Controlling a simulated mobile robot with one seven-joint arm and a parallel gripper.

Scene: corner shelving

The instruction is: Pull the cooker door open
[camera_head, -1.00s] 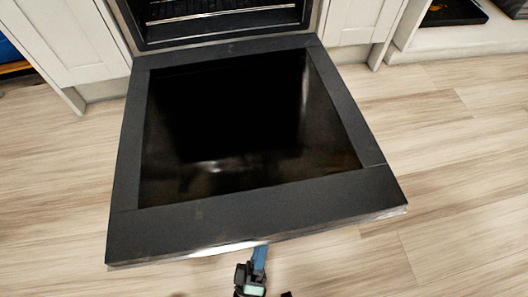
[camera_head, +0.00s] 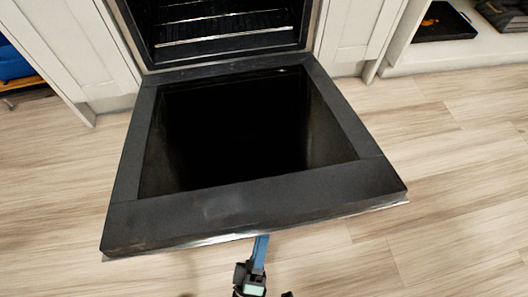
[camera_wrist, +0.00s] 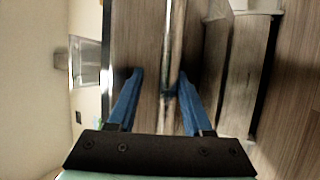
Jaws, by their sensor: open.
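The cooker door (camera_head: 250,205) hangs folded down from the cooker, wide open, with its dark inner glass facing up. The cooker's dark cavity (camera_head: 215,28) shows behind it with wire racks inside. My gripper (camera_head: 261,242) is at the middle of the door's near edge, its blue finger partly hidden under that edge. In the wrist view my blue fingers (camera_wrist: 161,80) are apart, with a shiny bar-like edge (camera_wrist: 171,45), likely the door's handle or rim, running between them. I cannot tell whether either finger touches it.
Pale cabinet fronts (camera_head: 70,45) stand on both sides of the cooker. A low shelf at the right holds a black tray (camera_head: 443,22). A blue item (camera_head: 14,64) is at the far left. The wood floor (camera_head: 450,190) is clear around the door.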

